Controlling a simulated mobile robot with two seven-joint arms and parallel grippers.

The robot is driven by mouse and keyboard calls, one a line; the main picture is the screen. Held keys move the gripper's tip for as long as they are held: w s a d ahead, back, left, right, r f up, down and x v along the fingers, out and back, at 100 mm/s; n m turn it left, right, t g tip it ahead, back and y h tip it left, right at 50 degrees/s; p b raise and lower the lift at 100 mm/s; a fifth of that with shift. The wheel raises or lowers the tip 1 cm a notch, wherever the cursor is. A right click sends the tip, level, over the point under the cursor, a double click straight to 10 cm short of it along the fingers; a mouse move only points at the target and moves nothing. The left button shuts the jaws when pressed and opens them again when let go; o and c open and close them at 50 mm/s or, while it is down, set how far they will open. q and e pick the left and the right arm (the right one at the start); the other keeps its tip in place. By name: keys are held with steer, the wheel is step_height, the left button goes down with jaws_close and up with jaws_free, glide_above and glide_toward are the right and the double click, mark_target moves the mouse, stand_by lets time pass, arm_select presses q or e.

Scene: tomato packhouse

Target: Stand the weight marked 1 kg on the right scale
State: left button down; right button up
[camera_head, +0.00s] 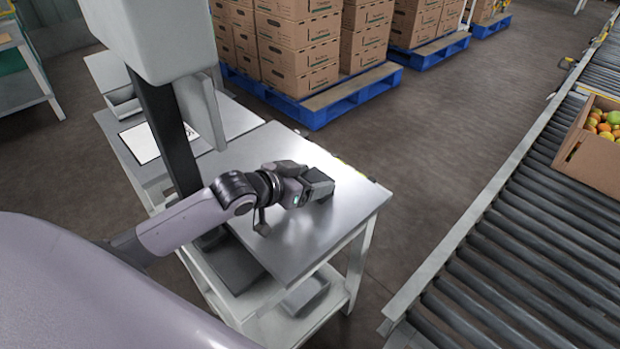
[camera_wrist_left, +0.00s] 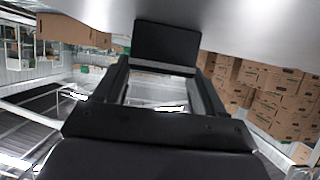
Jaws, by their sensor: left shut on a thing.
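My left gripper (camera_head: 303,188) reaches low over the steel table (camera_head: 345,222) and is shut on a dark block (camera_head: 321,182). In the left wrist view the dark block (camera_wrist_left: 167,43) is between the fingertips of the left gripper (camera_wrist_left: 163,78), close to the pale steel surface. Whether it touches the surface is unclear. No marking shows on the block, so I cannot read 1 kg. My right gripper is not in view.
A white sheet (camera_head: 155,141) and a grey tray (camera_head: 124,103) lie on the bench further back. A dark post (camera_head: 163,125) stands left of the arm. A roller conveyor (camera_head: 520,235) with a fruit carton (camera_head: 595,160) runs at right. Cartons on blue pallets (camera_head: 318,112) stand behind.

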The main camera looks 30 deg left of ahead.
arm_select(q)
steer(key=shift+c, duration=0.5)
jaws_free()
steer(key=shift+s+r, duration=0.15)
steer(key=p+v, duration=0.2)
steer(key=v, duration=0.9)
steer(key=shift+s+r, duration=0.2)
steer(key=shift+s, duration=0.05)
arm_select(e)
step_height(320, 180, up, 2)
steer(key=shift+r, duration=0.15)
arm_select(q)
steer(key=shift+s+a, duration=0.1)
steer(key=shift+a, duration=0.1)
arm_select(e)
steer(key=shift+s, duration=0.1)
